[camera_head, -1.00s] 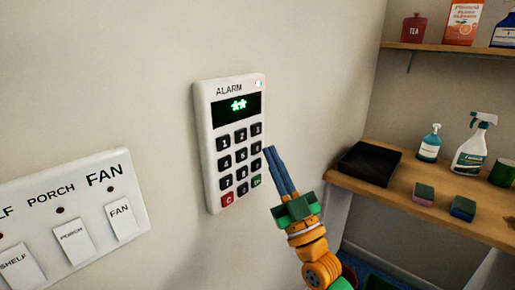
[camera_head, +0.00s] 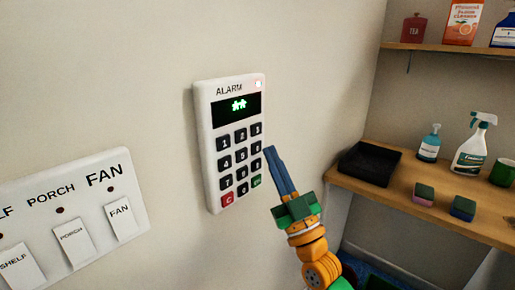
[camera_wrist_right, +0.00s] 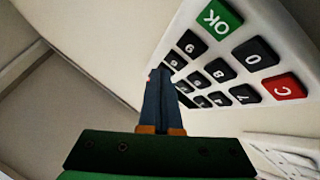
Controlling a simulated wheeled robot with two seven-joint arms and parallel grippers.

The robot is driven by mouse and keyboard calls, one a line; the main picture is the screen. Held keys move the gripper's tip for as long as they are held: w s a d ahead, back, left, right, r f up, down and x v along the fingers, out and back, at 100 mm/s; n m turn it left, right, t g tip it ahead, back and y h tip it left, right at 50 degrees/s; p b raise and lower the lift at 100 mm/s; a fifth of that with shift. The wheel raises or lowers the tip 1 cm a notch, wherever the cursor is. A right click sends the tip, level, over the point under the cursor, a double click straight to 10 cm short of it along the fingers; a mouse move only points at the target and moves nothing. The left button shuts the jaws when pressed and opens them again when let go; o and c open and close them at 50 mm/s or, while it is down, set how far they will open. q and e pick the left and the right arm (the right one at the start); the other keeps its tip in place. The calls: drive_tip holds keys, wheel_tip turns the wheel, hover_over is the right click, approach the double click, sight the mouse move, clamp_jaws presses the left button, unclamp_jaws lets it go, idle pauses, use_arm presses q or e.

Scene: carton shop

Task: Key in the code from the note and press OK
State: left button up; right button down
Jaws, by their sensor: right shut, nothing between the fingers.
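The white alarm keypad (camera_head: 232,140) is mounted on the wall in the middle of the head view. Its dark display (camera_head: 236,107) shows two green asterisks, and a small red light glows at its upper right. Its keys are dark, with a red C key (camera_head: 227,201) and a green OK key (camera_head: 256,181). The OK key shows large in the right wrist view (camera_wrist_right: 217,18). My right gripper (camera_head: 270,150) is shut and empty, its blue fingertips at the keypad's right edge near the number keys. I cannot tell whether they touch. The note and my left gripper are not in view.
A switch panel (camera_head: 85,185) labelled PORCH and FAN is on the wall at left. At right, a wooden shelf (camera_head: 400,195) holds a black tray (camera_head: 369,164), bottles and two sponges. An upper shelf (camera_head: 440,50) holds more containers.

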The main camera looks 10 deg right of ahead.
drive_tip(key=shift+w+a, duration=0.3)
drive_tip(key=shift+w, duration=0.05)
drive_tip(key=shift+w+a, duration=0.2)
drive_tip(key=shift+w, duration=0.05)
idle(0.7)
drive_tip(key=shift+s+d, duration=0.45)
drive_tip(key=shift+s, duration=0.15)
drive_tip(key=s+d+p, duration=0.1)
drive_tip(key=s, duration=0.1)
drive_tip(key=s+d+p, duration=0.1)
drive_tip(key=s+d, duration=0.1)
idle(0.6)
